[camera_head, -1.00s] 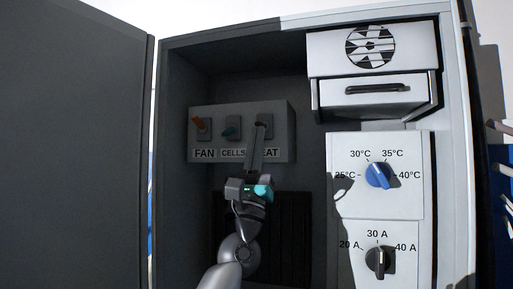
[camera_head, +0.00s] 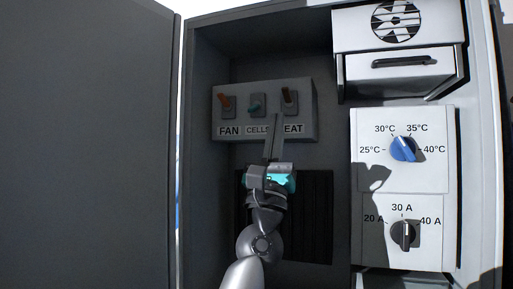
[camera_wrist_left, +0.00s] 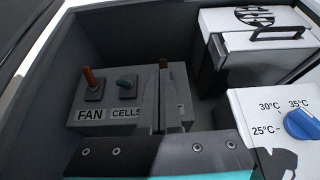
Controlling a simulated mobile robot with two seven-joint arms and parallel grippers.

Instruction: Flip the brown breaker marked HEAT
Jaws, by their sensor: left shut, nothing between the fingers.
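The brown HEAT breaker (camera_head: 290,97) is at the right end of the grey breaker box (camera_head: 308,128); its lever points up in the head view. It also shows in the left wrist view (camera_wrist_left: 163,65), largely behind the fingers. My left gripper (camera_head: 275,117) is shut and empty. In the head view its tips are just below and left of the HEAT breaker and cover part of the HEAT label. I cannot tell whether they touch the box. The gripper also shows in the left wrist view (camera_wrist_left: 158,85). My right gripper is not in view.
The orange FAN breaker (camera_head: 225,99) and green CELLS breaker (camera_head: 254,106) sit left of HEAT. A temperature panel with a blue knob (camera_head: 403,149) and a current panel with a black knob (camera_head: 403,235) are at right. The open cabinet door (camera_head: 85,140) stands at left.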

